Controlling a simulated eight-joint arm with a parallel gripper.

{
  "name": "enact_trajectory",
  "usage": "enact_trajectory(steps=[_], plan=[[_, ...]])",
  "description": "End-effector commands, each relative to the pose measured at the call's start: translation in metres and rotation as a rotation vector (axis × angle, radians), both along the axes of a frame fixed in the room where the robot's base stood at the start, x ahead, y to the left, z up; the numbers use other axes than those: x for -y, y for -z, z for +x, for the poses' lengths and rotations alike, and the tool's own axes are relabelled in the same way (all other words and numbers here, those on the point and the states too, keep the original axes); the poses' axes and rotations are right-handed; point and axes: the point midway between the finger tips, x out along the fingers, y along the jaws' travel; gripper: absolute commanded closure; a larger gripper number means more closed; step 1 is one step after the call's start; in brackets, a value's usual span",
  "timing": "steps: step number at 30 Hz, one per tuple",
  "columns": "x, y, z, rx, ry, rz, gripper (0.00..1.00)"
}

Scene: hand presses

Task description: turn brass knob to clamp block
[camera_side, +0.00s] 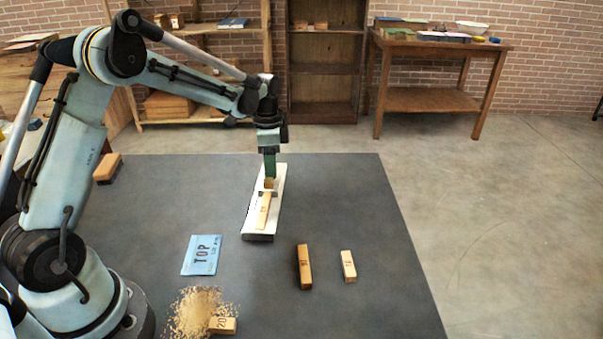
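The hand press appears as a narrow pale base (277,205) with a dark front end, lying lengthwise on the dark mat. A light wooden block (263,213) lies along it, with small marks on top. My gripper (269,178) points down over the far half of the base. A small brass-coloured piece, apparently the knob (268,184), shows right at the fingertips, just beyond the block. The fingers are seen edge-on and tiny, so I cannot tell whether they grip the knob or only touch it. The knob's far side is hidden.
On the mat (360,200) lie a blue card marked TOP (202,255), two wooden blocks (304,267) (348,266), and a block (222,325) beside scattered sawdust (195,310). Another block (107,168) lies at the far left. The mat's right side is clear.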

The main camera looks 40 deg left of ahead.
Motion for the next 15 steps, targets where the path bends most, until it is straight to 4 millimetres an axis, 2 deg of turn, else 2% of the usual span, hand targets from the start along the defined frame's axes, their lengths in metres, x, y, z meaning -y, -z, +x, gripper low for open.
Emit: enact_trajectory(steps=[10,15], plan=[[0.0,-0.001,0.0,0.0,-0.001,0.0,0.5],[0.0,-0.016,0.0,0.001,-0.001,-0.001,0.5]])
